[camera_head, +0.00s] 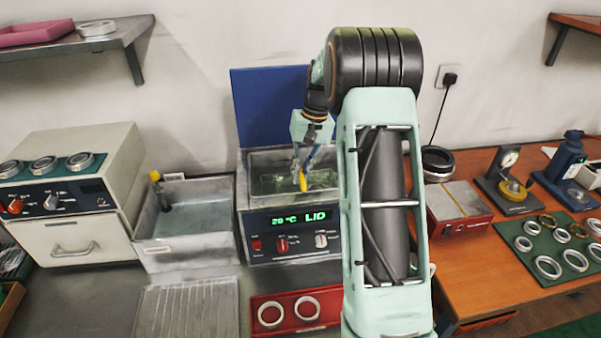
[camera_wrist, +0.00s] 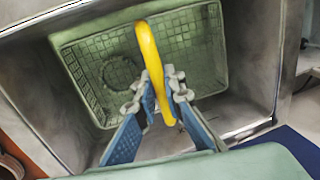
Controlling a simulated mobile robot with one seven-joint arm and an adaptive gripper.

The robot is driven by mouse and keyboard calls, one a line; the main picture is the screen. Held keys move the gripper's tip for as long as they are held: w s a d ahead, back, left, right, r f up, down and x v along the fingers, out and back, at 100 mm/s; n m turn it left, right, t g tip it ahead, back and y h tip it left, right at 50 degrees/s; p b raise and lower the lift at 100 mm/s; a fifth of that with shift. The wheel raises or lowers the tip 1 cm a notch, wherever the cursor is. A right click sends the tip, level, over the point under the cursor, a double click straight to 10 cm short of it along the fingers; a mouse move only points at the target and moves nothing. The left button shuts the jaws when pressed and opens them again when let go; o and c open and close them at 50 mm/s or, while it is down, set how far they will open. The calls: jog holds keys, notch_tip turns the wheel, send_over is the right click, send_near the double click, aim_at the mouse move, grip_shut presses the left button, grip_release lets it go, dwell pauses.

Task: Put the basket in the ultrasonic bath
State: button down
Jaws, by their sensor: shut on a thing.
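The basket (camera_wrist: 200,45) is a green mesh box with a yellow handle (camera_wrist: 152,62). In the wrist view it lies within the metal walls of the ultrasonic bath tank (camera_wrist: 258,70), with a dark round shape on its floor. The basket also shows in the tank in the head view (camera_head: 268,185). The ultrasonic bath (camera_head: 262,222) is grey with a lit green display. My gripper (camera_wrist: 161,95) is shut on the yellow handle, and in the head view it is over the tank (camera_head: 302,168). I cannot tell whether the basket touches the tank floor.
The blue lid (camera_head: 262,105) stands upright behind the bath. A metal sink (camera_head: 188,225) is to its left. A red tray with two rings (camera_head: 268,330) lies in front. A red-based box (camera_head: 458,208) is on the right, beyond my arm.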

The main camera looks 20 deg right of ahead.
jog(key=shift+d+f, duration=0.1)
jog(key=shift+d, duration=0.05)
dwell(0.3)
jog(key=c, duration=1.9)
grip_release()
jog(key=shift+c, duration=0.2)
jog(key=shift+s+f, duration=0.1)
notch_tip(320, 180, up, 11)
jog(key=p, duration=0.8)
